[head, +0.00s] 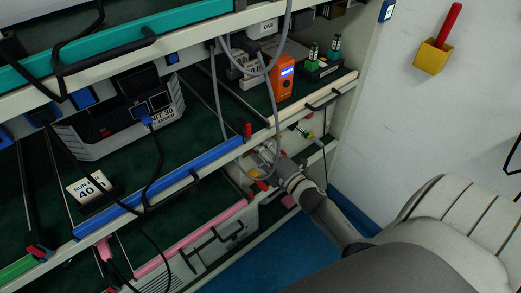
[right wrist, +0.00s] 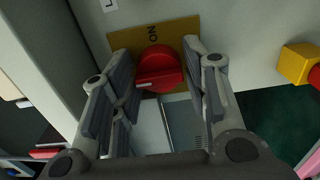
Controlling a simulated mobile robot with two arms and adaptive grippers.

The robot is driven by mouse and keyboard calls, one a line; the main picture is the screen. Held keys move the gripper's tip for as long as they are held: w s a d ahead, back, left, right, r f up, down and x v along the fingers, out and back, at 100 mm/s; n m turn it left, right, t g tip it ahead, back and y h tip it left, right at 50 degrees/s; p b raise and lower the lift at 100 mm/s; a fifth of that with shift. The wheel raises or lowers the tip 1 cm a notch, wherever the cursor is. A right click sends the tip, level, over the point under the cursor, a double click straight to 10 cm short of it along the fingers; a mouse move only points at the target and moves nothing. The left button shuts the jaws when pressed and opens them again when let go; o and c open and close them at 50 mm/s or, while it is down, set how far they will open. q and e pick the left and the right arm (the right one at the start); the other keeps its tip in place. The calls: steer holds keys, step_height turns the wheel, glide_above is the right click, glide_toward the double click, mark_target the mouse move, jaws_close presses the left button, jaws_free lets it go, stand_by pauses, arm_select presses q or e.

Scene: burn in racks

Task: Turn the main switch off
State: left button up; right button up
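The main switch is a round red knob (right wrist: 158,68) with a raised grip bar, on a yellow plate (right wrist: 122,42) marked ON in the right wrist view. The bar lies nearly crosswise in that picture. My right gripper (right wrist: 160,75) is open, with one finger on each side of the knob; I cannot tell whether either finger touches it. In the head view my right gripper (head: 268,167) reaches in at the right end of the rack, under the blue-edged shelf. The switch is hard to make out there, among cables and the gripper. My left gripper is not in view.
A yellow block (right wrist: 298,63) with a red part sits right of the switch. Grey cables (head: 218,90) hang close to my right gripper. The rack holds an orange meter (head: 281,78) and a grey unit (head: 125,120). A yellow box with a red handle (head: 434,52) is on the wall.

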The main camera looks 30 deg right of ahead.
steer(key=shift+o, duration=1.2)
steer(key=s+d, duration=0.1)
steer(key=s, duration=1.1)
